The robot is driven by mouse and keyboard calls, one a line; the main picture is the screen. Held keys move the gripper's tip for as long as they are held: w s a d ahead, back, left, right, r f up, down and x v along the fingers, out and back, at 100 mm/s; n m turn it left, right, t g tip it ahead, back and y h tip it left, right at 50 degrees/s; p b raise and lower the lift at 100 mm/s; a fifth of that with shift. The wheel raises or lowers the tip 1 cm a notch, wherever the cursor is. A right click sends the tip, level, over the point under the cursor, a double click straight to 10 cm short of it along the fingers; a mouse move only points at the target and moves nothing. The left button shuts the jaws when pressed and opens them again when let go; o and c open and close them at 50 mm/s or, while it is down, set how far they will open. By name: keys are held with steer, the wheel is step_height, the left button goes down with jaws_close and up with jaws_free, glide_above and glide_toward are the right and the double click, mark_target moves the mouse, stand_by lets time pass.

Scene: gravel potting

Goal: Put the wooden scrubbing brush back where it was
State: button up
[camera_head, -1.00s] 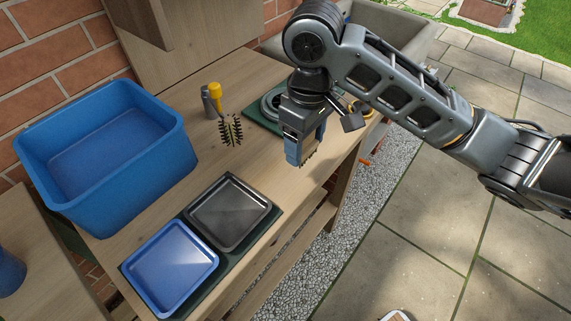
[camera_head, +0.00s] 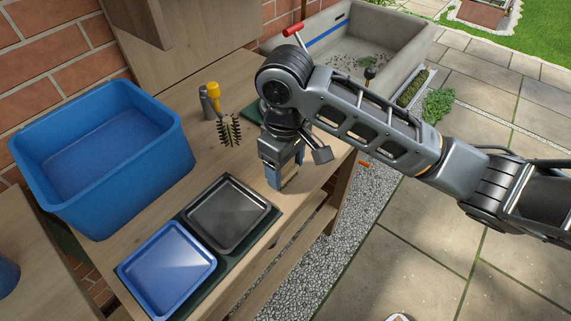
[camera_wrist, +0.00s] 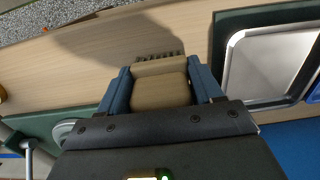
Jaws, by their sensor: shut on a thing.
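The wooden scrubbing brush (camera_wrist: 160,88) is between the two blue fingers of my gripper in the wrist view, its dark bristles showing at the far edge. My gripper (camera_head: 284,178) is shut on it, over the wooden bench top (camera_head: 326,160) to the right of the dark tray. In the head view the brush is mostly hidden by my fingers. I cannot tell whether the brush touches the bench.
A dark tray (camera_head: 228,214) and a blue tray (camera_head: 166,280) lie on a green mat at the bench front. A large blue tub (camera_head: 150,160) stands at the left. A bristle brush (camera_head: 229,129) lies behind my gripper. A stone trough (camera_head: 395,40) stands at the back right.

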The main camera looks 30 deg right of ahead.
steer(key=o, duration=1.1)
steer(key=shift+f, duration=0.1)
step_height(320, 180, up, 12)
steer(key=p, duration=0.3)
